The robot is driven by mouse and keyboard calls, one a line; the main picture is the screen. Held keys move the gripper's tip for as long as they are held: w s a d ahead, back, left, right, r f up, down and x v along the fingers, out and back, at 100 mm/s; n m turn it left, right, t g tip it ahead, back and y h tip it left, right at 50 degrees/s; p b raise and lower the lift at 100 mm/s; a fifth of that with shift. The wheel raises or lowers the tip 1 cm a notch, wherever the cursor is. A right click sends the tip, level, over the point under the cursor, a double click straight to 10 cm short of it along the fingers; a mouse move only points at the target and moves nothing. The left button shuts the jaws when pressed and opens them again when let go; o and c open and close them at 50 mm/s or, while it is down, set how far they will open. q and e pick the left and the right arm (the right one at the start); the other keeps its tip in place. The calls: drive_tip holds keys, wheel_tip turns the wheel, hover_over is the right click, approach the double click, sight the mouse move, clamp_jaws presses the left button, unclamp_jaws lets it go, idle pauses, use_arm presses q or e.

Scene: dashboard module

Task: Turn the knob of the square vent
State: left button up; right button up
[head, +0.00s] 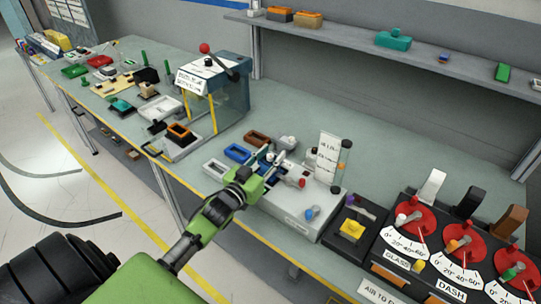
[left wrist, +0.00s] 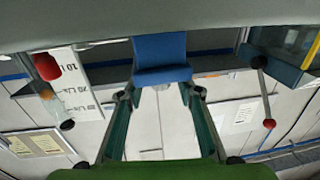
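My left gripper (head: 266,160) is over the front part of the bench, above the light grey box (head: 305,215) with levers and knobs on top. The left wrist view shows its two teal fingers (left wrist: 160,95) spread apart with nothing gripped between them. A blue block-like part (left wrist: 162,60) shows just beyond the fingertips; I cannot tell whether it touches them. A dark square unit with a yellow knob-like piece (head: 351,228) stands right of the grey box. I cannot tell for sure which part is the square vent. My right gripper is not in view.
A panel with red dials (head: 408,218) and GLASS and DASH labels stands at the right. A tall box with a red-ball lever (head: 212,75) stands left of centre. Trays and small parts crowd the left bench.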

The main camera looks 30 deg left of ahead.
use_arm(q)
drive_tip(key=shift+s, duration=0.1)
drive_tip(key=shift+s+f, duration=0.1)
drive_tip(key=shift+s, duration=0.2)
drive_tip(key=s, duration=1.1)
drive_tip(key=shift+d, duration=0.15)
drive_tip(key=shift+s, duration=0.1)
